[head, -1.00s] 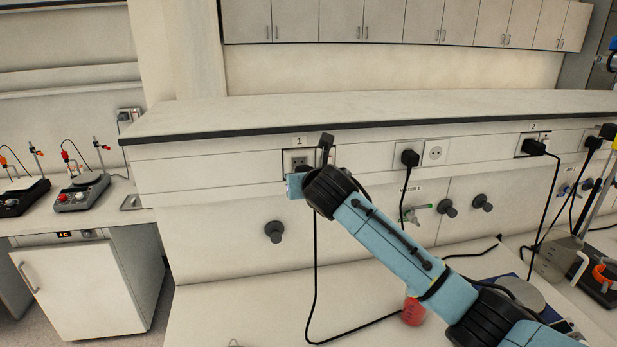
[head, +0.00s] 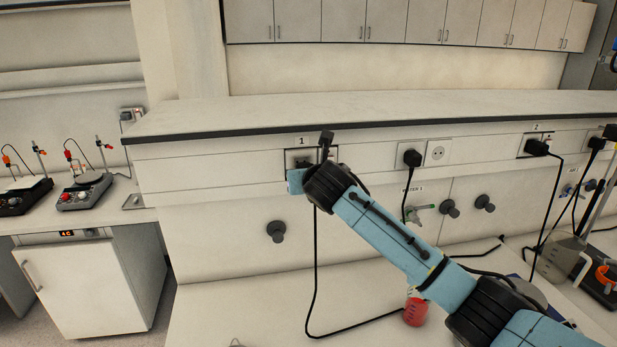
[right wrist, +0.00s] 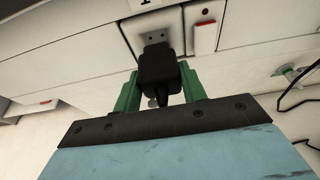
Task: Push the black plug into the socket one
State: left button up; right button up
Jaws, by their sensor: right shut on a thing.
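The black plug (right wrist: 160,72) is between the green fingers of my right gripper (right wrist: 158,90), which is shut on it. In the right wrist view the plug points at socket one (right wrist: 154,37), whose upper part with its holes still shows past the plug's front edge. I cannot tell whether the plug touches the socket. In the head view socket one (head: 298,156) is under the "1" label, and my right arm's end is just in front of it, hiding most of the gripper. The plug's cable (head: 315,250) hangs down to the lower bench. My left gripper is not in view.
Right of socket one, another black plug (head: 412,158) sits in a wall outlet, beside a free white outlet (head: 438,152). A red-and-white switch (right wrist: 206,37) is next to socket one. Dark knobs (head: 276,231) stick out below. A red-filled vessel (head: 415,308) stands under my arm.

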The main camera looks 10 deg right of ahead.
aim_at(306, 164)
jog(key=shift+w+d, duration=0.1)
jog(key=shift+w, duration=1.55)
dwell(0.9)
jog(key=shift+r, duration=0.25)
dwell(0.4)
jog(key=o, duration=1)
jog(key=shift+w, duration=0.1)
jog(key=o, duration=0.3)
jog(key=shift+w+f, duration=0.2)
jog(key=shift+f, duration=0.05)
jog(key=shift+o, duration=0.2)
jog(key=shift+s, duration=0.15)
jog(key=shift+s, duration=0.15)
